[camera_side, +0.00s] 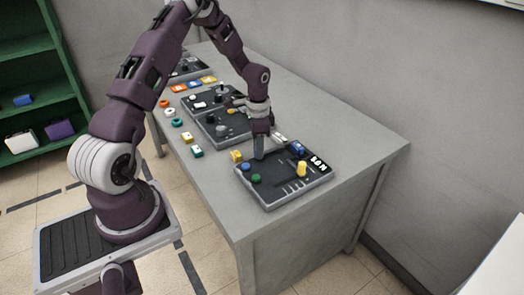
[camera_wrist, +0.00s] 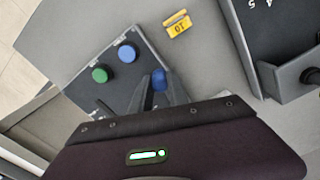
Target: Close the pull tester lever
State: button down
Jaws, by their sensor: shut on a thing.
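My gripper (camera_side: 260,156) points down at the back edge of the nearest dark panel with a grey rim (camera_side: 268,206). In the wrist view my gripper (camera_wrist: 158,88) is shut on a blue knob (camera_wrist: 160,77), which looks like the lever's handle. The fingers and wrist housing hide the rest of the lever, so I cannot tell its angle. A blue button (camera_wrist: 127,53) and a green button (camera_wrist: 100,74) sit on the panel beside the fingers. In the side view the lever is hidden by my gripper.
A yellow block marked 10 (camera_wrist: 177,24) lies just off the panel. A yellow cylinder (camera_side: 302,169) stands on the panel. Another dark panel (camera_side: 222,128) with knobs lies farther back. The table's right side (camera_side: 350,140) is clear.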

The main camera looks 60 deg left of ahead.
jog(key=shift+w+a+m, duration=0.2)
jog(key=shift+a+m, duration=0.55)
jog(key=shift+m, duration=0.35)
jog(key=shift+a, duration=0.1)
jog(key=c, duration=1.3)
grip_release()
jog(key=shift+r, duration=0.1)
notch_tip(320, 180, up, 7)
